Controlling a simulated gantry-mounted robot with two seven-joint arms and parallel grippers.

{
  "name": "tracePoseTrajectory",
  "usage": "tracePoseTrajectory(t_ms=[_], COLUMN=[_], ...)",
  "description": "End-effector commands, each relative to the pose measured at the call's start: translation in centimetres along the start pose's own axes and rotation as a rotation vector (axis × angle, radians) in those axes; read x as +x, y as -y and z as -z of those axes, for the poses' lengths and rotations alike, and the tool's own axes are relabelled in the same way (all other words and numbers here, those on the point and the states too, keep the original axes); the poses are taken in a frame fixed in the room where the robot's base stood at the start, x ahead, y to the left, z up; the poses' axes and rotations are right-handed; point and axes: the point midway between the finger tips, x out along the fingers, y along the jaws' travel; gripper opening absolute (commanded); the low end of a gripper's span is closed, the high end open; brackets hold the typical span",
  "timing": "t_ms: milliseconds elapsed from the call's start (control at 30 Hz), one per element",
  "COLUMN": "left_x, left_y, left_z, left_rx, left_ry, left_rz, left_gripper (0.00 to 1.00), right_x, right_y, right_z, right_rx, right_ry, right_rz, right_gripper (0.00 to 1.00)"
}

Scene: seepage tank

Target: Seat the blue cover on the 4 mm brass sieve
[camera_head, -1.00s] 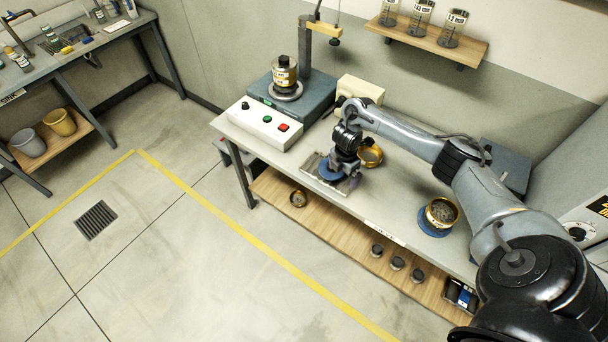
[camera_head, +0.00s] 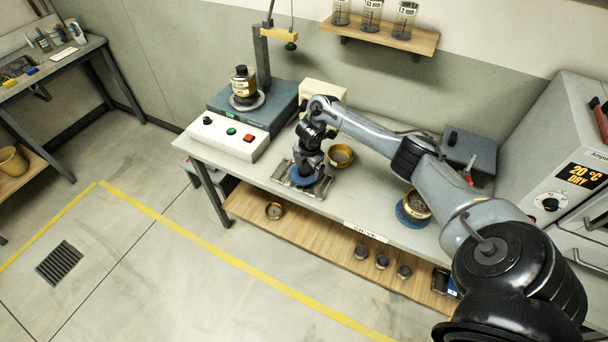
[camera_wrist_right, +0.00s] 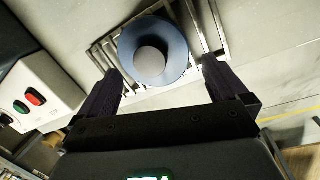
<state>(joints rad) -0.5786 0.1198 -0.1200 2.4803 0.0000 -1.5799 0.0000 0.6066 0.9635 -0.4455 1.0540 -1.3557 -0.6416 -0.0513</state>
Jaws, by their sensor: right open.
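The blue cover (camera_head: 303,178), a round disc, lies on a metal rack (camera_head: 322,188) on the bench. In the right wrist view the cover (camera_wrist_right: 178,40) shows a grey round knob (camera_wrist_right: 150,62) in its middle. My right gripper (camera_head: 306,168) is over the cover; in the wrist view its open fingers (camera_wrist_right: 162,74) are spread either side of the cover, holding nothing. One brass sieve (camera_head: 340,154) stands just behind the rack. Another brass sieve (camera_head: 416,203) stands further right on a blue round base (camera_head: 405,217). I cannot read which is 4 mm. My left gripper is out of view.
A cream block (camera_head: 322,92) is behind. Bench between the sieves is clear.

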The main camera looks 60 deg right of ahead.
Motion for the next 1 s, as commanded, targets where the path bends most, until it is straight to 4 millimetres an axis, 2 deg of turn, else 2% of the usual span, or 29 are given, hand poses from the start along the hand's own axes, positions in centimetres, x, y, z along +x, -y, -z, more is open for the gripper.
tracePoseTrajectory(t_ms=[233,600,933,1000], left_x=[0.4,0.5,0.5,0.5], left_y=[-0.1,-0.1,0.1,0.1], left_z=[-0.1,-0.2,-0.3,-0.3], left_rx=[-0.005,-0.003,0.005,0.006], left_ry=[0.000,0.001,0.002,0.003], left_rz=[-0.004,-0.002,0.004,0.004], left_gripper=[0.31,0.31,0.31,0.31], right_x=[3.3,4.0,4.0,4.0], right_y=[0.2,0.2,0.2,0.1], right_z=[0.2,0.1,0.1,0.1], right_rx=[0.001,-0.001,-0.001,0.000], right_ry=[0.000,0.002,0.001,0.001], right_rz=[0.002,0.000,0.000,0.000], right_gripper=[1.00,1.00,0.49,0.47])
